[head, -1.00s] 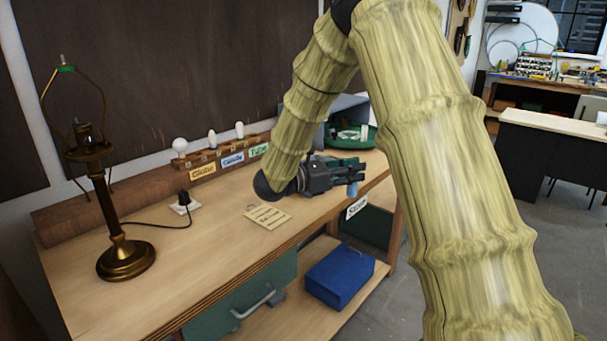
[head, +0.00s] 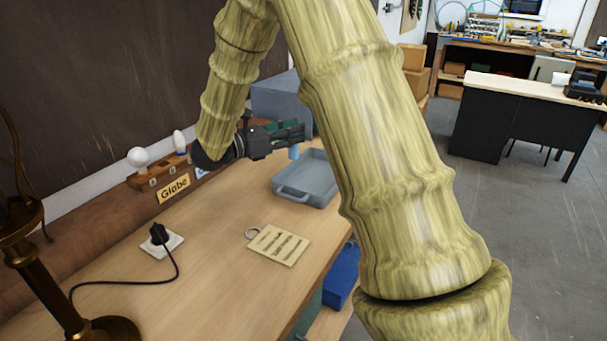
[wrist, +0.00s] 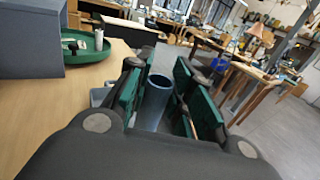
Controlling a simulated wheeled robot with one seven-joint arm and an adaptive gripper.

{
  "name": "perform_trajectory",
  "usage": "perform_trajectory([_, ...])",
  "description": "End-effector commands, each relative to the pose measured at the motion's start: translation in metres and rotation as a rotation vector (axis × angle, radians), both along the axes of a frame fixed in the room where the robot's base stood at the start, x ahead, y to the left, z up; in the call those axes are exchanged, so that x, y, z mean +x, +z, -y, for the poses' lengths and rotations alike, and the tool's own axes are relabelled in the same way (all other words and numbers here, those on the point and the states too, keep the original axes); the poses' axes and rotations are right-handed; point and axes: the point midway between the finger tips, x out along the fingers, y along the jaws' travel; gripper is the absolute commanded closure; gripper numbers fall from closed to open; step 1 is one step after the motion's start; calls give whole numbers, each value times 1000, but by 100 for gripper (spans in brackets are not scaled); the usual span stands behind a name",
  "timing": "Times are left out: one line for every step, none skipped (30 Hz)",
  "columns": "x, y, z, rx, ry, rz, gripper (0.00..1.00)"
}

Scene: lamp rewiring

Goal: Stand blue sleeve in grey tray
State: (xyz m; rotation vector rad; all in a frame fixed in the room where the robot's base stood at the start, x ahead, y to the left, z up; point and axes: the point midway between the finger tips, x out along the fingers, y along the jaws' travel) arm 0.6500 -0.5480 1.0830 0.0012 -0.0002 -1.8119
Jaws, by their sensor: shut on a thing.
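The blue sleeve (head: 294,152) is a small light-blue tube held between the fingers of my gripper (head: 290,130). In the wrist view the sleeve (wrist: 153,104) shows its open round end between the green finger pads, with my gripper (wrist: 157,92) shut on it. The grey tray (head: 318,187) is a shallow tray with a front handle, on the far part of the bench. In the head view the sleeve appears over the tray's back left part. It looks upright and above the tray floor; its exact height is unclear. My arm hides the tray's right edge.
A grey box (head: 281,97) stands behind the tray. A green round tray (wrist: 84,47) with small items shows in the wrist view. A brass lamp (head: 45,275), plug (head: 158,235), card (head: 279,244) and bulb rack (head: 147,182) stand on the bench.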

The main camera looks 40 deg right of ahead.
Motion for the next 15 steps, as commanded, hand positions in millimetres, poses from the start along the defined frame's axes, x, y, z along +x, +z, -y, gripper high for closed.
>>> perform_trajectory([0,-2,0,0,0,-2,88])
perform_trajectory([0,-5,0,1,0,-3,88])
perform_trajectory([0,-9,0,1,0,-4,88])
perform_trajectory([0,-12,0,1,0,-5,88])
perform_trajectory([0,-16,0,1,0,-5,88])
perform_trajectory([0,-23,0,1,0,-5,88])
perform_trajectory([0,-28,0,1,0,-6,88])
perform_trajectory([0,-32,0,1,0,-5,88])
perform_trajectory([0,-37,0,1,1,-4,88])
perform_trajectory([0,-41,0,1,1,-4,88])
perform_trajectory([0,-45,0,1,1,-4,88])
perform_trajectory([0,-49,0,1,1,-3,88])
perform_trajectory([0,-52,0,1,0,-3,88])
perform_trajectory([0,-54,0,0,1,-2,88])
perform_trajectory([0,-56,0,0,1,-2,88])
